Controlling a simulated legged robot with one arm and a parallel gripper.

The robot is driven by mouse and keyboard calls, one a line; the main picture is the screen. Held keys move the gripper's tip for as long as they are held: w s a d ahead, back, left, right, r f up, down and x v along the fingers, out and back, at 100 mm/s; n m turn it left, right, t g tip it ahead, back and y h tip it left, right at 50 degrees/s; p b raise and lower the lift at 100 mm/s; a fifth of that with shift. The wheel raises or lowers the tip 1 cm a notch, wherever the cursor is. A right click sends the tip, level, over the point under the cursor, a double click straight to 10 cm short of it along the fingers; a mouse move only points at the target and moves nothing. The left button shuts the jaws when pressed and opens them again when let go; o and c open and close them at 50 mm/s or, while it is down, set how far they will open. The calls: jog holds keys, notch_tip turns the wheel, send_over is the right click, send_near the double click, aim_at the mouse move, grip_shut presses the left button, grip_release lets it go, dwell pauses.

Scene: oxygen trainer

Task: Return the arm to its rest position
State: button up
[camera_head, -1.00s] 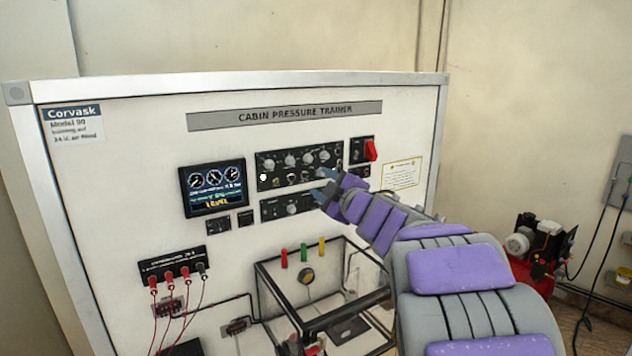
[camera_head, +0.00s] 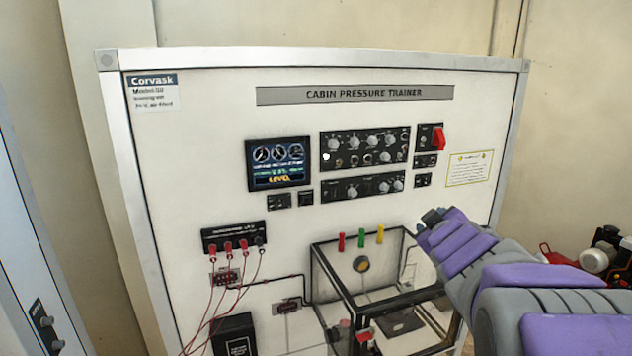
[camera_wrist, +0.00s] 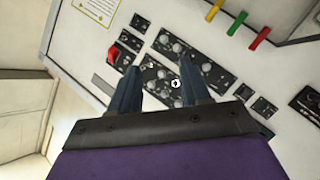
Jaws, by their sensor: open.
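My arm (camera_head: 490,265), in purple and grey padding, reaches in from the lower right in the head view. My gripper (camera_head: 428,220) is in front of the trainer panel (camera_head: 200,130), below and right of the knob panels. In the wrist view my gripper (camera_wrist: 160,80) shows two blue-grey fingers spread apart with nothing between them. Beyond the fingers the knob panel (camera_wrist: 172,72) and the red switch (camera_wrist: 113,53) show. The gripper appears apart from the panel.
A clear-walled box with a dark frame (camera_head: 345,290) juts out below the panel, close to my arm. Red cables (camera_head: 215,310) hang at the lower left. A red machine (camera_head: 600,258) stands at the right. The wall (camera_head: 330,25) behind is bare.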

jog(key=s+a+f+m+g+b, duration=0.2)
jog(key=s+f+m+g+b, duration=0.55)
jog(key=s+f, duration=1.35)
jog(key=s+a+f+g+y+b, duration=0.1)
jog(key=s+a+f+g, duration=0.2)
jog(key=s, duration=0.4)
jog(key=s+a+f+g, duration=0.3)
jog(key=s+a+f, duration=0.1)
jog(key=s, duration=0.3)
jog(key=s+a+f+g+y+b, duration=0.1)
jog(key=s+a+f+g, duration=0.2)
jog(key=s+f, duration=0.2)
jog(key=s+n, duration=0.1)
jog(key=s, duration=0.2)
jog(key=shift+a+f+y+b, duration=0.15)
jog(key=shift+f+y+b, duration=0.15)
jog(key=shift+f, duration=0.05)
